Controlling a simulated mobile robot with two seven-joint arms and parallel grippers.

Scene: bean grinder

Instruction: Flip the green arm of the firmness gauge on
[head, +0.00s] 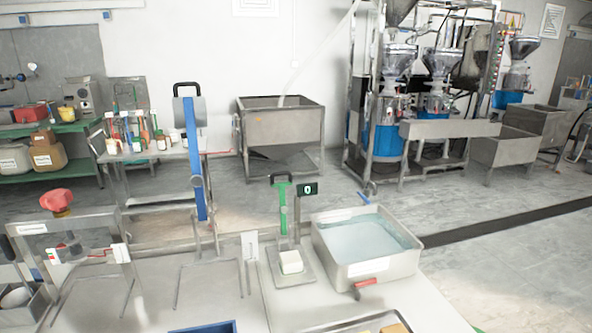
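The firmness gauge stands on the table in the middle of the head view. Its green arm (283,212) is upright, with a black handle at its top. A small dark display (308,189) with a lit green mark sits beside it. A white block (290,262) rests on the gauge's metal base plate (301,275). Neither of my grippers is in view.
A metal basin of water (402,268) with a red handle stands right of the gauge. A tall blue lever (195,160) on a metal frame and a device with a red knob (57,200) stand to the left. A blue-edged tray (207,328) is at the front.

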